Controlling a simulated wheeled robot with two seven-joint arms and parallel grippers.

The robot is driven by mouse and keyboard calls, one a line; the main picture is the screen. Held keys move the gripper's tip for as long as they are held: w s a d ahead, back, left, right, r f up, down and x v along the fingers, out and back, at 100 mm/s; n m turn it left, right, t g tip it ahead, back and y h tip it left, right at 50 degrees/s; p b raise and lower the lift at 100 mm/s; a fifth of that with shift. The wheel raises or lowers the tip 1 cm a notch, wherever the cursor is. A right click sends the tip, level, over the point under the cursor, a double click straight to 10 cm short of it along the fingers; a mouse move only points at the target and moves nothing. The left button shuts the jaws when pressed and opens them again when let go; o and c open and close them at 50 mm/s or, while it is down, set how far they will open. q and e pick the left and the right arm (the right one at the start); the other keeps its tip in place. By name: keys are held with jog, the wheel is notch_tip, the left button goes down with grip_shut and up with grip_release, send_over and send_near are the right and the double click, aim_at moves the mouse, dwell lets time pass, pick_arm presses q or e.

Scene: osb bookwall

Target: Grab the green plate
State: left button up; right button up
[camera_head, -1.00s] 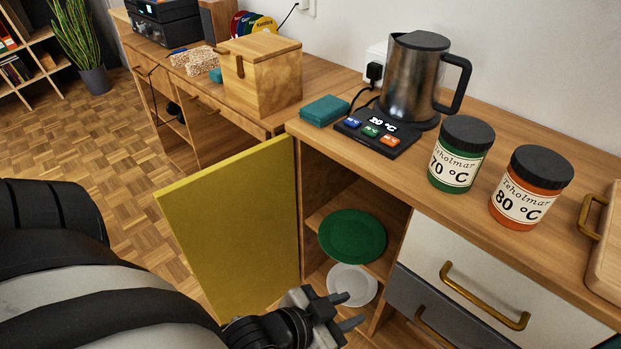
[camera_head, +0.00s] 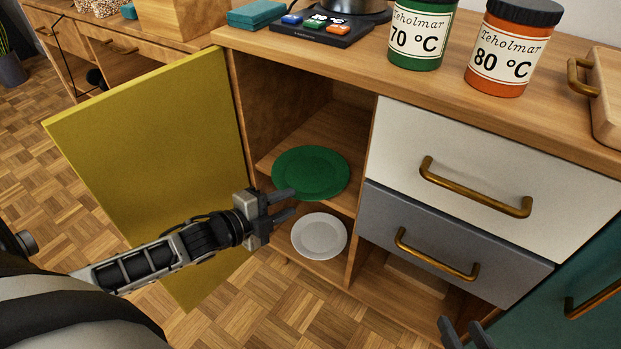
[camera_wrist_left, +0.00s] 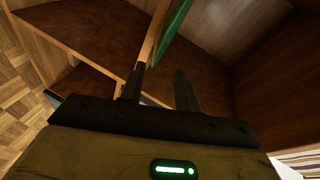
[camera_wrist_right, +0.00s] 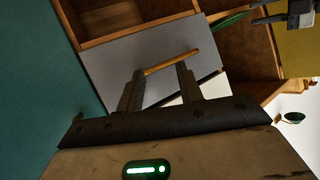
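The green plate (camera_head: 312,172) lies on the upper shelf (camera_head: 335,128) of the open cabinet, its front rim near the shelf edge. My left gripper (camera_head: 293,203) is at the plate's front left rim, with its fingers apart. In the left wrist view the plate (camera_wrist_left: 174,30) is a thin green edge just beyond the open fingers (camera_wrist_left: 160,76). I cannot tell whether the rim lies between them. My right gripper (camera_head: 466,335) is low at the bottom, in front of the drawers. The right wrist view shows its fingers (camera_wrist_right: 160,78) open and empty.
A white plate (camera_head: 319,237) lies on the shelf below. The yellow door (camera_head: 160,150) stands open on the left. Drawers with brass handles (camera_head: 475,187) are on the right. Jars (camera_head: 420,35) and a control base (camera_head: 325,28) stand on the countertop.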

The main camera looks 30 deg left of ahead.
aim_at(307, 199)
pick_arm(q)
jog(key=x, duration=0.2)
jog(key=b+x, duration=0.1)
jog(key=f+b+x, duration=0.1)
jog(key=x, duration=0.1)
jog(key=shift+w+d, duration=0.1)
jog(key=shift+d, duration=0.25)
jog(key=shift+w+d, duration=0.15)
jog(key=shift+w, duration=0.25)
pick_arm(e)
jog(key=shift+s+a+r+t+y, duration=0.1)
jog(key=shift+a+r+t+y, duration=0.2)
jog(key=shift+r, duration=0.25)
jog(key=shift+s+a+r+t+y, duration=0.1)
jog(key=shift+a+r+t+y, duration=0.1)
jog(key=shift+r+t, duration=0.25)
pick_arm(q)
grip_shut()
pick_arm(e)
jog(key=shift+d, duration=0.1)
